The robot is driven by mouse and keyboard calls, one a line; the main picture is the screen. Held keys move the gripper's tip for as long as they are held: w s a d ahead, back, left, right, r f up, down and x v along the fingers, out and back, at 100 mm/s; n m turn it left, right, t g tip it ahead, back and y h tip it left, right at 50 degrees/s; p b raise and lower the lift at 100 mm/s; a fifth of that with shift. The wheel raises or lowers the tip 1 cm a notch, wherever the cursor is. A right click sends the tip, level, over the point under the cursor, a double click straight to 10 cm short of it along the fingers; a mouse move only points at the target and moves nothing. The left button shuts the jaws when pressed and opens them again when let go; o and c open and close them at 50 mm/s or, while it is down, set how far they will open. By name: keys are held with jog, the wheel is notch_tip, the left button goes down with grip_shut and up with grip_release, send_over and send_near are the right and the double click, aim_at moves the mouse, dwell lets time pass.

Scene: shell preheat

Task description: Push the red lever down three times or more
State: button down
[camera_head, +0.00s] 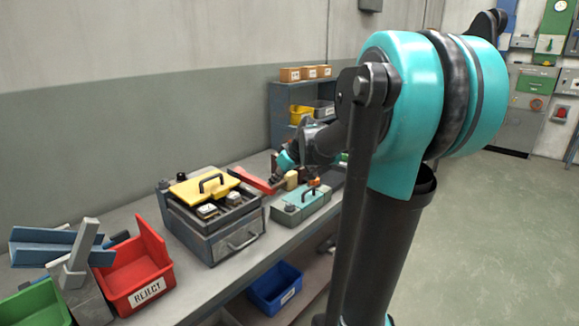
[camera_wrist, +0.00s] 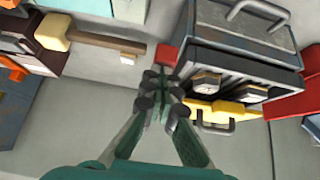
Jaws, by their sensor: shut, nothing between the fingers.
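The red lever shows in the head view as a red bar (camera_head: 256,180) between the grey box and a cream block. In the wrist view its small red end (camera_wrist: 166,55) lies just beyond my fingertips, in line with a tan bar that runs to the cream block. My gripper (camera_wrist: 157,90) is shut and empty, its fingertips close together just short of the red end. I cannot tell whether they touch it. In the head view my gripper (camera_head: 277,181) is small, dark and partly hidden, beside the red bar.
A grey box with a yellow lid (camera_head: 203,184) stands on the bench (camera_head: 140,209), left of the lever. A teal-topped case (camera_head: 300,206) stands in front. A red REJECT bin (camera_head: 137,283) is at left and a blue bin (camera_head: 275,287) below.

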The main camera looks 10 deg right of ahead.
jog(key=v, duration=1.1)
jog(key=shift+w+a+r, duration=0.2)
jog(key=shift+w+r, duration=0.05)
jog(key=shift+w, duration=0.1)
